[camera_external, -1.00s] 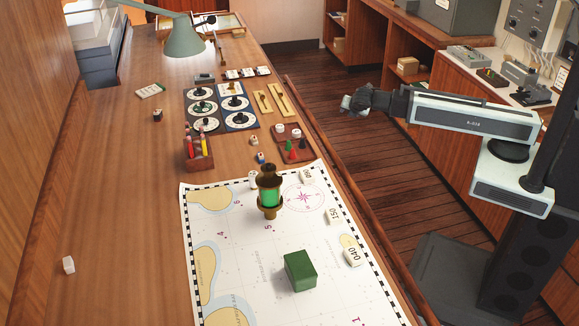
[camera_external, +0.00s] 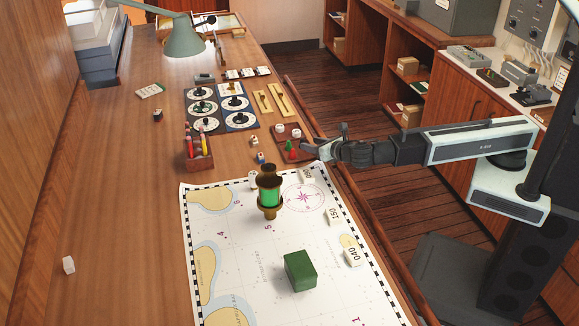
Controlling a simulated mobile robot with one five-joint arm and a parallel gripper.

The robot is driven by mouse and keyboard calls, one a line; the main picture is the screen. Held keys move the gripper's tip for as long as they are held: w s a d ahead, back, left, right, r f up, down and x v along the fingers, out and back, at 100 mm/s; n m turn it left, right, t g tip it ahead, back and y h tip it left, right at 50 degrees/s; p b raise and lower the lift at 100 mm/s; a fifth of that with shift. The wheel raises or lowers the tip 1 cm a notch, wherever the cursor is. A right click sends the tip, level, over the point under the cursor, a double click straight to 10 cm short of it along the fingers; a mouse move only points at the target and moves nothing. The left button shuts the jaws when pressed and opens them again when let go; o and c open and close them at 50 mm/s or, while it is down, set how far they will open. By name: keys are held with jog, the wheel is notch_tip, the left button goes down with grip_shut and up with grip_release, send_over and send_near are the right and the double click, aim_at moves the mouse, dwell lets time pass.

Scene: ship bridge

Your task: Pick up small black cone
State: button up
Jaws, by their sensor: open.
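The small tray (camera_external: 279,140) stands at the right edge of the desk and holds small cones and white round pieces. A green cone (camera_external: 289,146) and a red cone (camera_external: 292,156) show in it. I cannot make out the small black cone with certainty; the tray's right part is partly covered by my gripper. My gripper (camera_external: 322,143) is open, at the tray's right side, with its jaws reaching left over the desk edge. No object shows between the jaws. I cannot tell whether it touches anything in the tray.
A green and brass lantern (camera_external: 269,192) and a green box (camera_external: 300,270) stand on the chart (camera_external: 235,265), in front of the tray. A pencil holder (camera_external: 198,155) is to the left. Brass instruments (camera_external: 279,100) lie behind. The desk's raised edge (camera_external: 350,185) runs below my arm.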

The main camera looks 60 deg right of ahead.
jog(key=b+x, duration=0.1)
jog(key=x, duration=0.4)
jog(key=shift+d+b, duration=0.3)
jog(key=shift+b, duration=0.05)
grip_shut()
jog(key=shift+r, duration=0.15)
notch_tip(320, 180, up, 10)
jog(key=p, duration=1)
